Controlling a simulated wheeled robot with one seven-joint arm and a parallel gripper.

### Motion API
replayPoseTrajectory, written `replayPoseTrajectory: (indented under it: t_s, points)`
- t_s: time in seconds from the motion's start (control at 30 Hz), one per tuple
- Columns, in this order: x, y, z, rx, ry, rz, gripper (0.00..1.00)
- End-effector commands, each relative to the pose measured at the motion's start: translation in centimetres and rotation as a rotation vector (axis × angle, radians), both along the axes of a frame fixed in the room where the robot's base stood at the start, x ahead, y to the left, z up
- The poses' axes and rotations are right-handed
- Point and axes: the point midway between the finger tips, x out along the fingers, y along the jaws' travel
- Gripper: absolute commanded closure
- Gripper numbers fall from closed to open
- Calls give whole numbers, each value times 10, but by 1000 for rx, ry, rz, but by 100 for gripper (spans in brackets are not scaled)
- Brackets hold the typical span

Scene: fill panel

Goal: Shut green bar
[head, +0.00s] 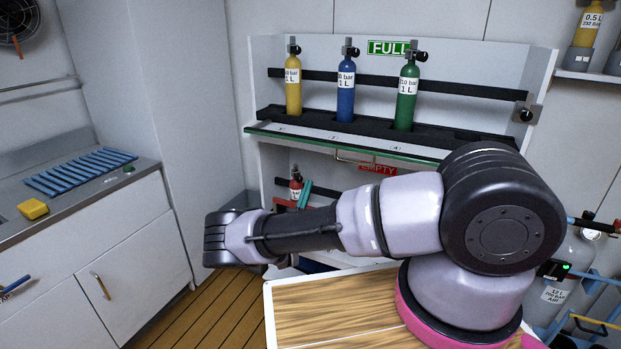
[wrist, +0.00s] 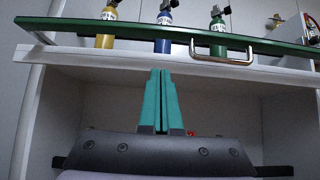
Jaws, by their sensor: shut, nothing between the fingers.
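The green bar (head: 300,139) runs along the front edge of the upper shelf, below the bases of the bottles in the head view. It crosses the top of the wrist view (wrist: 120,32). A metal handle (wrist: 222,50) hangs from it right of centre; it also shows in the head view (head: 357,160). My gripper (wrist: 160,74) has teal fingers pressed together, empty. It points up at the shelf from below, left of the handle and apart from it. In the head view the gripper (head: 305,190) is partly hidden by my arm.
Yellow (head: 293,92), blue (head: 346,95) and green (head: 406,97) bottles stand on the upper shelf under a FULL sign (head: 389,48). A red EMPTY label (head: 378,169) marks the lower compartment. A counter (head: 100,195) stands at left.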

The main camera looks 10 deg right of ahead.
Motion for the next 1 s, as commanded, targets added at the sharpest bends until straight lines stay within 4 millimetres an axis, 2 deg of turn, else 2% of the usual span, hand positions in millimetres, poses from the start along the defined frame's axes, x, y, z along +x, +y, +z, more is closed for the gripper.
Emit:
replayPoseTrajectory:
  t_s: [0.4, 0.63, 1.0]
  points:
    - [51, -40, 60, 4, -1, -6, 100]
    - [50, -38, 91, 4, -1, -4, 100]
    - [50, -38, 97, 3, 0, -3, 100]
